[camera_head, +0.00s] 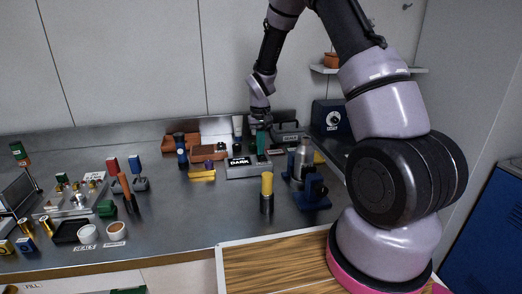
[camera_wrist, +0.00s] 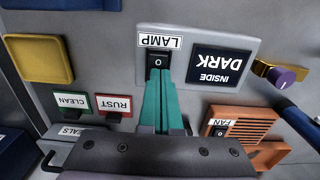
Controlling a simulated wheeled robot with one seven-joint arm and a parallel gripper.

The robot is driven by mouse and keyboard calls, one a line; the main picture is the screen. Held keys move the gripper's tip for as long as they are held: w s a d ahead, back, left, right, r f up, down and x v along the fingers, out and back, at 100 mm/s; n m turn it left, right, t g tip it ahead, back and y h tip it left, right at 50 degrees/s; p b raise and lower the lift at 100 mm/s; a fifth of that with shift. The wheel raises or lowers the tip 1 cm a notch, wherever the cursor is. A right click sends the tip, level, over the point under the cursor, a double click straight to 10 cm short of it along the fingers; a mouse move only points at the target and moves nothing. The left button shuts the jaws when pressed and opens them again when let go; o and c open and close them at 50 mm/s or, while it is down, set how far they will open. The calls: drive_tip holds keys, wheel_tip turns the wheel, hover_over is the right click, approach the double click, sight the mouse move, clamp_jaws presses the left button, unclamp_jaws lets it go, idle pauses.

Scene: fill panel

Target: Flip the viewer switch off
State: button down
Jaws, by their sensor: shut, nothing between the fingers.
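The viewer is a grey box (camera_head: 262,171) on the bench. Its dark panel (camera_head: 240,161) reads DARK in the head view and INSIDE DARK (camera_wrist: 219,64), upside down, in the wrist view. Beside that panel is a black switch (camera_wrist: 158,62) under a LAMP label; a 0 mark shows on it. My gripper (camera_wrist: 158,80) is shut and empty, its teal fingers together with their tips at the switch's lower edge in the picture. I cannot tell whether they touch it. In the head view my gripper (camera_head: 261,142) is over the viewer's right part and hides the switch.
An orange fan unit (camera_wrist: 245,124) with its own switch sits close beside the viewer. CLEAN (camera_wrist: 73,102) and RUST (camera_wrist: 113,105) labels lie on the other side. A yellow-topped cylinder (camera_head: 267,193) and blue clamp-like stand (camera_head: 313,196) stand in front.

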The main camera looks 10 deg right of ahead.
wheel_tip(320, 180, up, 14)
idle(0.7)
